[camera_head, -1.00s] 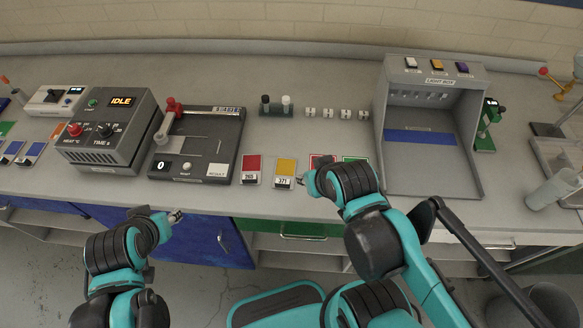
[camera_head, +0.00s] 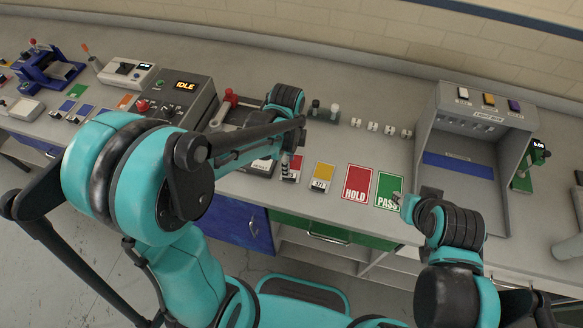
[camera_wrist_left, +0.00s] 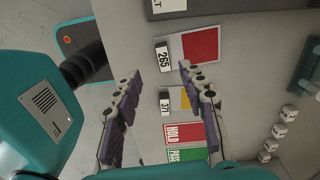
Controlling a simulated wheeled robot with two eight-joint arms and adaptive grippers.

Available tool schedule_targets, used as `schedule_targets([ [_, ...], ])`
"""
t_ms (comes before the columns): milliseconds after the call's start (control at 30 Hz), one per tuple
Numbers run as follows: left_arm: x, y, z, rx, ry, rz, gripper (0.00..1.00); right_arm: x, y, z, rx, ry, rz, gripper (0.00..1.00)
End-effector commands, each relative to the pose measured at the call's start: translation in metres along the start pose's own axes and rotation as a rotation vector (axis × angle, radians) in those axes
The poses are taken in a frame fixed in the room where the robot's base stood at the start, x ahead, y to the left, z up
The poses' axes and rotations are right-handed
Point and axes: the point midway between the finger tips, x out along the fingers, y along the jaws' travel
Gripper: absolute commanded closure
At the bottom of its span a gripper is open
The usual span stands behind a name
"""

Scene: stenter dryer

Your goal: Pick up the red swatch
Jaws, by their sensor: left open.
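The red swatch, a small card with a white label reading 265, lies flat on the grey bench. In the head view the swatch (camera_head: 297,167) is partly covered by my left gripper (camera_head: 287,166), which reaches over it from the left. In the left wrist view the swatch (camera_wrist_left: 202,44) lies beyond the open fingertips, its label (camera_wrist_left: 162,55) nearest the gap. My left gripper (camera_wrist_left: 158,76) is open with nothing between its fingers. My right gripper (camera_head: 400,199) is by the green PASS card; its finger opening is too small to tell.
A yellow swatch (camera_head: 324,172) labelled 371, a red HOLD card (camera_head: 357,184) and a green PASS card (camera_head: 389,186) lie in a row to the right. A light box (camera_head: 480,130) stands at the right.

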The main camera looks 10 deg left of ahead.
Motion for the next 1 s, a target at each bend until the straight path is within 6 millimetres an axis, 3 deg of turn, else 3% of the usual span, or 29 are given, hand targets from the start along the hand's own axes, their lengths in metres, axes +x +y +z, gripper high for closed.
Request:
schedule_targets([
  [500, 0.070, -0.006, 0.003, 0.007, 0.000, 0.002, 0.59, 0.020, 0.000, 0.015, 0.000, 0.000, 0.000, 0.69],
  [833, 0.076, -0.006, 0.003, 0.007, 0.000, 0.002, 0.59, 0.021, 0.000, 0.015, 0.000, 0.000, 0.000, 0.69],
  [1000, 0.076, -0.006, 0.003, 0.007, 0.000, 0.002, 1.00, 0.021, 0.000, 0.015, 0.000, 0.000, 0.000, 0.69],
])
